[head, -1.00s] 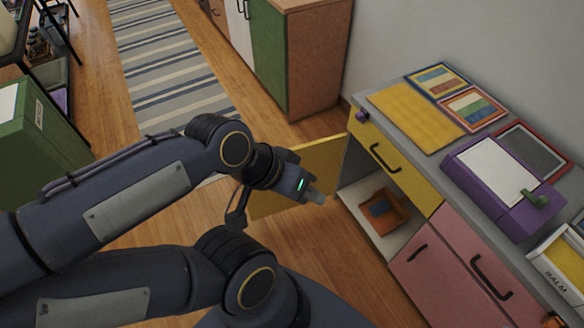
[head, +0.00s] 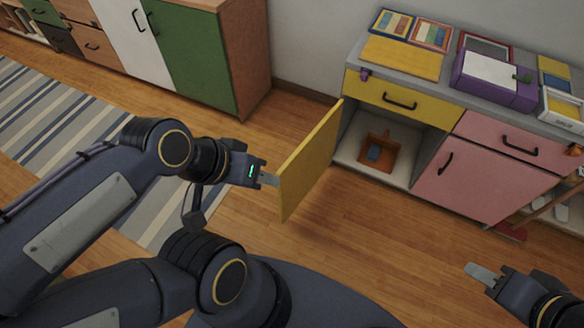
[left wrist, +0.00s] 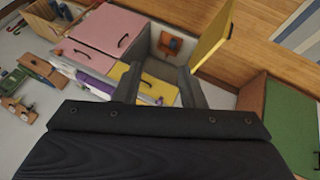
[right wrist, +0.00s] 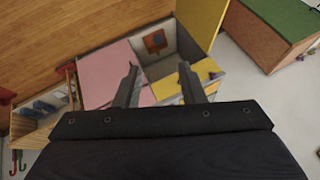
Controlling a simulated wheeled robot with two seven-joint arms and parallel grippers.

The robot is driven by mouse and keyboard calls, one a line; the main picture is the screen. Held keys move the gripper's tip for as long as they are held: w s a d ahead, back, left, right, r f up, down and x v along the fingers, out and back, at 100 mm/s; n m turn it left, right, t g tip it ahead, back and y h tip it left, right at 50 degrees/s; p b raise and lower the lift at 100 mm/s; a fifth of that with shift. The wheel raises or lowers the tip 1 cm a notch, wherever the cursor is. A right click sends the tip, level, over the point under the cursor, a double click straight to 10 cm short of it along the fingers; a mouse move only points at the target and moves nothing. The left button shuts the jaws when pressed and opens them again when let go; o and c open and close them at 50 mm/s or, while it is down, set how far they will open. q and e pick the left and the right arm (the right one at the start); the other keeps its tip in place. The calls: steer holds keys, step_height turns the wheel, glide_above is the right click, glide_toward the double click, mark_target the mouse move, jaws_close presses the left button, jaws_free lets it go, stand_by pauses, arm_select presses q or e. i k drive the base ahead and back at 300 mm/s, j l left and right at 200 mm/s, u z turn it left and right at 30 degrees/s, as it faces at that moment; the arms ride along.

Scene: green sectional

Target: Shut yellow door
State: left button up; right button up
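The yellow door (head: 310,160) stands swung open on the low cabinet, below the yellow drawer (head: 398,98). The open compartment (head: 349,152) holds an orange box with a blue item (head: 379,150). My left gripper (head: 270,178) is at the outer face of the door, near its free edge; whether it touches cannot be told. In the left wrist view its fingers (left wrist: 160,82) are apart with nothing between them, and the door (left wrist: 212,38) is beyond. My right gripper (head: 478,272) is low at the right, away from the door. Its fingers (right wrist: 156,85) are apart and empty in the right wrist view.
A pink door (head: 465,165) and pink drawer (head: 520,145) are right of the compartment. A purple case (head: 495,80) and boards lie on the countertop. A green and white cabinet (head: 190,60) stands at the back left. Wood floor is clear in front of the compartment.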

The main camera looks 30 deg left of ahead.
mark_target(298, 174)
steer(key=j+z, duration=0.2)
steer(key=j, duration=0.4)
steer(key=k+j+z, duration=0.1)
steer(key=j+z, duration=0.15)
steer(key=j, duration=0.3)
steer(key=k+j+z, duration=0.2)
steer(key=j, duration=0.35)
steer(key=i+j+z, duration=0.1)
steer(key=j, duration=0.35)
steer(key=i+j+z, duration=0.1)
steer(key=j, duration=0.4)
steer(key=i+j+z, duration=0.1)
steer(key=j, duration=0.4)
steer(key=k, duration=0.2)
steer(key=i+z, duration=0.2)
steer(key=i+l, duration=0.05)
steer(key=i, duration=0.05)
